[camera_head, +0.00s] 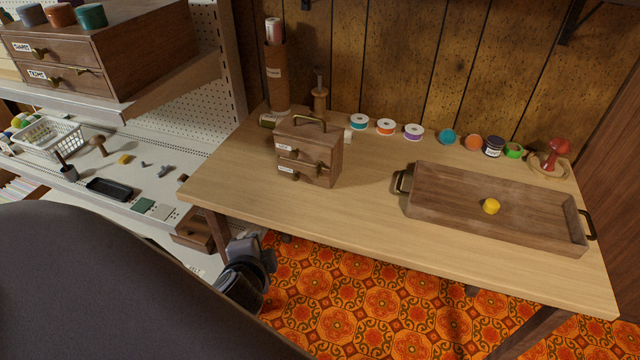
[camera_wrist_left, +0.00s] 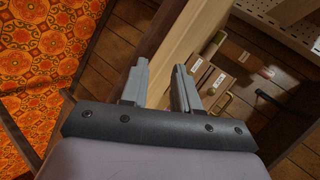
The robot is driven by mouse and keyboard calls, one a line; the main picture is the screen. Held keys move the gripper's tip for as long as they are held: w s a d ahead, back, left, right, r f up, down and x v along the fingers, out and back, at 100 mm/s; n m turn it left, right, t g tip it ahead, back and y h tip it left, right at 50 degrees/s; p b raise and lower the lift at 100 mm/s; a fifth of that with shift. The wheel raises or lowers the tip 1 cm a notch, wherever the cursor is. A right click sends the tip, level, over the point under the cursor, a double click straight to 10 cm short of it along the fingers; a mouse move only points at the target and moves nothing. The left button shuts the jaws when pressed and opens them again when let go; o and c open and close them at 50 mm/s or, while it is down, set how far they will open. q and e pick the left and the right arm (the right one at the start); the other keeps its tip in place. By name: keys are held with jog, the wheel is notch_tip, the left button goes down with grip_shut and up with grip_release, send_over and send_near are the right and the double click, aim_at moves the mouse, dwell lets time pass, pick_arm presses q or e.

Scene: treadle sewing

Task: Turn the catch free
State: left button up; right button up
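A small wooden chest (camera_head: 322,160) with a top handle and two labelled drawers stands on the table's left part. Small brass fittings (camera_head: 320,165) show on its front; which one is the catch, and how it is turned, is too small to tell. My left gripper (camera_head: 252,262) is low beside the table's left front edge, apart from the chest. In the left wrist view its two grey fingers (camera_wrist_left: 160,84) are apart with nothing between them. The labelled chest (camera_wrist_left: 211,78) appears beyond the right finger there. My right gripper is not in view.
The table (camera_head: 370,215) has clear room in front of and right of the chest. A wooden tray (camera_head: 440,205) holds a yellow object (camera_head: 491,206). A tall tube (camera_head: 276,80) and spools stand behind. Shelves with another drawer chest (camera_head: 120,50) are at left.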

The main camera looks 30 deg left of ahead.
pick_arm(q)
jog(key=w+a+r+m+t+y, duration=0.2)
jog(key=w+a+r+m+t, duration=0.1)
jog(key=w+m, duration=0.15)
jog(key=m+t+h, duration=0.5)
jog(key=m+t, duration=0.1)
jog(key=m, duration=1.3)
send_near(318, 171)
jog(key=shift+w+a, duration=0.15)
jog(key=shift+a, duration=0.3)
jog(key=shift+w+d+f+m+g, duration=0.2)
jog(key=shift+f+m+g, duration=0.1)
jog(key=shift+m, duration=0.35)
jog(key=shift+w+f+m, duration=0.1)
jog(key=shift+w+m, duration=0.2)
jog(key=shift+w, duration=0.1)
jog(key=shift+x, duration=3.2)
grip_shut()
